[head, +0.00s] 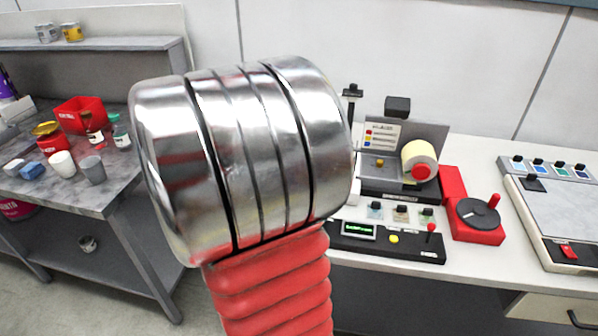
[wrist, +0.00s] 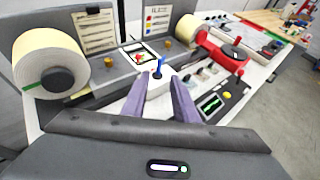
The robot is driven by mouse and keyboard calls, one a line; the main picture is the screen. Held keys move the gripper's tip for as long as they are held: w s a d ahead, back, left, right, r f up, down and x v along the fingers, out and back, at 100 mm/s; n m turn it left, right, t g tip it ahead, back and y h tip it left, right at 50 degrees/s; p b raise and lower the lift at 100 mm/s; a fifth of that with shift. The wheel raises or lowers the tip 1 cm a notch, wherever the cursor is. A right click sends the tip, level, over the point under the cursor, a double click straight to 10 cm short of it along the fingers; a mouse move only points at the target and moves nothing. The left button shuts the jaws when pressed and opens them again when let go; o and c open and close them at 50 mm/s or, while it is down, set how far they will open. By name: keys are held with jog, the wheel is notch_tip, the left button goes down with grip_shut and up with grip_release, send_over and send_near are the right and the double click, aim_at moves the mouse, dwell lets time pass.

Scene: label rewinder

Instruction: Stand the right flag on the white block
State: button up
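In the wrist view, my gripper (wrist: 159,78) reaches forward with its two grey-purple fingers apart. A white block (wrist: 157,90) shows in the gap between the fingers. A small upright blue piece (wrist: 158,67) rises at the block's far end; it looks like a flag, and the gap is wider than it. A small red piece (wrist: 140,58) lies on a dark-framed white panel just beyond, to the left. I cannot tell which piece is the right flag, or whether the fingers touch the block. In the head view my arm hides the gripper and most of this area.
A cream label roll (wrist: 48,62) stands close on the left, and another (head: 418,158) stands on the rewinder's right. A red crank unit (head: 477,219) and a black control box (head: 385,241) sit nearby on the white bench (head: 470,270). A cluttered grey table stands at left.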

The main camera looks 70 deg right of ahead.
jog(key=shift+a, duration=0.1)
jog(key=w+a+m+t+y, duration=0.3)
jog(key=a+m+t+y, duration=0.1)
jog(key=a, duration=1)
jog(key=w+a+r+m+t+y, duration=0.1)
jog(key=w+a+m+t+y, duration=0.2)
jog(key=a, duration=1.2)
jog(key=w+a+m+t+y, duration=0.3)
jog(key=a+m+t+y, duration=0.1)
jog(key=a, duration=1)
jog(key=shift+a+r+m+t+y, duration=0.3)
jog(key=shift+a+m+t+y, duration=0.1)
jog(key=shift+m+t, duration=0.2)
jog(key=shift+w+d, duration=0.1)
